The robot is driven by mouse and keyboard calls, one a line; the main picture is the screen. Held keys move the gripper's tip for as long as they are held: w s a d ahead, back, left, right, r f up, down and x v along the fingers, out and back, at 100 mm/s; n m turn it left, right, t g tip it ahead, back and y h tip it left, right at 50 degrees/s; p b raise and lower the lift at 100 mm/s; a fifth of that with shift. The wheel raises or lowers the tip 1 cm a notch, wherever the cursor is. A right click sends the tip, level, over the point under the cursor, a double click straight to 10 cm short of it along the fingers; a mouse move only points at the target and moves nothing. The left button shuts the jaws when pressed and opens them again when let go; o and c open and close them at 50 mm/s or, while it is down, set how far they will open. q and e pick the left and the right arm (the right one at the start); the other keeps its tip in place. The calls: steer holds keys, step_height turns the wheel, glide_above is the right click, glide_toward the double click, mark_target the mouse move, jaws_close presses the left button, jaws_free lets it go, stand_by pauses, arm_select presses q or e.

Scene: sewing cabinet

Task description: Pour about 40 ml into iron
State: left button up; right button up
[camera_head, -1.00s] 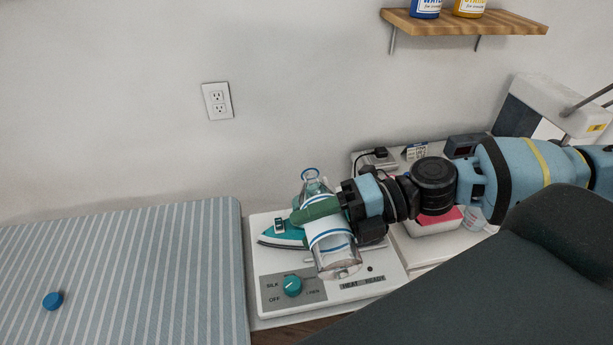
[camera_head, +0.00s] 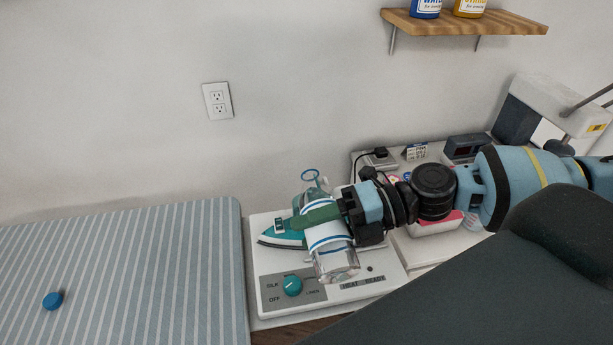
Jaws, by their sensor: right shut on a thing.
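My right gripper (camera_head: 322,217) is shut on a clear bottle (camera_head: 336,262) with a white, blue-striped label, above the iron's stand. The bottle is tilted, its blue-ringed neck end up and away and its clear base toward me. The teal and white iron (camera_head: 281,232) rests on the white stand (camera_head: 262,287), partly hidden behind the bottle and my green finger. Its fill opening is hidden, and I cannot tell whether liquid is flowing. My left gripper is not in view.
A blue cap (camera_head: 53,301) lies on the striped ironing board (camera_head: 130,275) at the left. A teal dial (camera_head: 292,286) sits on the stand's front. A power plug (camera_head: 380,154) and a sewing machine (camera_head: 545,110) are behind my right arm. A wooden shelf (camera_head: 465,24) with two bottles hangs above.

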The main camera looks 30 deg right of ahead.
steer(key=shift+w+f+n, duration=0.15)
steer(key=shift+f+n, duration=0.25)
steer(key=shift+f, duration=0.15)
steer(key=shift+w+f+n+t, duration=0.3)
steer(key=shift+f+n+t, duration=0.1)
steer(key=shift+f+n, duration=0.4)
steer(key=shift+f, duration=0.1)
stand_by(0.5)
